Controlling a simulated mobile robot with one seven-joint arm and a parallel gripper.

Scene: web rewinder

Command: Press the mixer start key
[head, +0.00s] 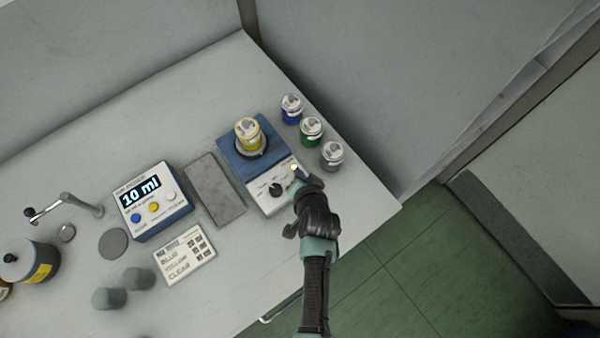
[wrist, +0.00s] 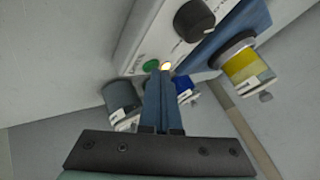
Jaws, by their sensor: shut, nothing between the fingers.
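The mixer (head: 248,150) is a blue unit with a pale front panel and a dark knob (head: 276,189). The knob also shows in the wrist view (wrist: 194,20). A round green key (wrist: 150,65) and a small glowing lamp (wrist: 166,66) with a reddish edge sit side by side on the panel. My gripper (head: 297,175) is at the right end of the panel. In the wrist view its shut, empty fingers (wrist: 160,74) end right at the green key and lamp, partly covering them. I cannot tell whether they touch. A yellow-banded jar (head: 248,132) stands on the mixer.
Blue (head: 291,106), green (head: 311,130) and grey (head: 332,154) jars stand right of the mixer, near the table edge. A grey pad (head: 215,189) and a dispenser reading "10 ml" (head: 152,204) are to the left. A label card (head: 185,255) lies in front.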

